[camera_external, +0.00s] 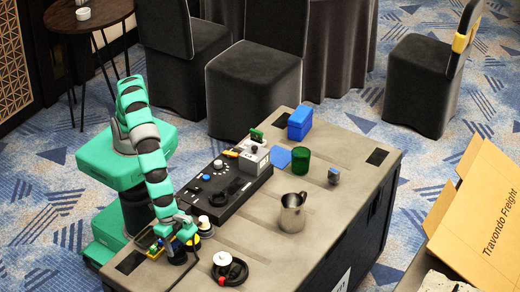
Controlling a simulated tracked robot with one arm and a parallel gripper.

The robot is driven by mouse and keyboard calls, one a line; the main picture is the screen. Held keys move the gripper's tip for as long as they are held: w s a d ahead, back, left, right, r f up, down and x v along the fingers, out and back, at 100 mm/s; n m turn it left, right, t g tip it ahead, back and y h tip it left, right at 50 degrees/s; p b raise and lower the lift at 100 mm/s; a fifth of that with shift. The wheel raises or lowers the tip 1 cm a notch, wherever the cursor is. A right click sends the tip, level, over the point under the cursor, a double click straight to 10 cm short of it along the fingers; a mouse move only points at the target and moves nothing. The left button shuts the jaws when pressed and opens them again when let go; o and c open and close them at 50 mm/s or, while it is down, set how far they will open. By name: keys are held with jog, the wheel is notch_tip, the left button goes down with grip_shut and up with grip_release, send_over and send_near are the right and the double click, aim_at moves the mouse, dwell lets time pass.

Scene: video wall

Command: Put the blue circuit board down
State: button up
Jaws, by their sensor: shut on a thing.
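My gripper (176,254) is low over the near left end of the grey case top, with the arm bent down to it. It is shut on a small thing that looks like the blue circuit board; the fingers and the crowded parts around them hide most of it. A small tray (151,253) with yellow edges and green and blue bits lies just left of the gripper, close to or under it. I cannot tell whether the held board touches the surface.
A black control panel (218,185), metal jug (293,212), green cup (300,160), flat blue piece (280,158), blue box (300,122) and coiled black cable (233,272) stand on the case (255,230). Its middle is mostly clear. A cardboard box (485,205) is at right.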

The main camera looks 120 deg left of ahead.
jog(key=shift+f, duration=0.2)
jog(key=o, duration=1)
jog(key=r, duration=0.4)
jog(key=s+r+p, duration=0.1)
jog(key=r, duration=0.3)
jog(key=r+p, duration=0.1)
jog(key=r, duration=0.3)
jog(key=shift+s+r, duration=0.4)
jog(key=shift+r, duration=0.1)
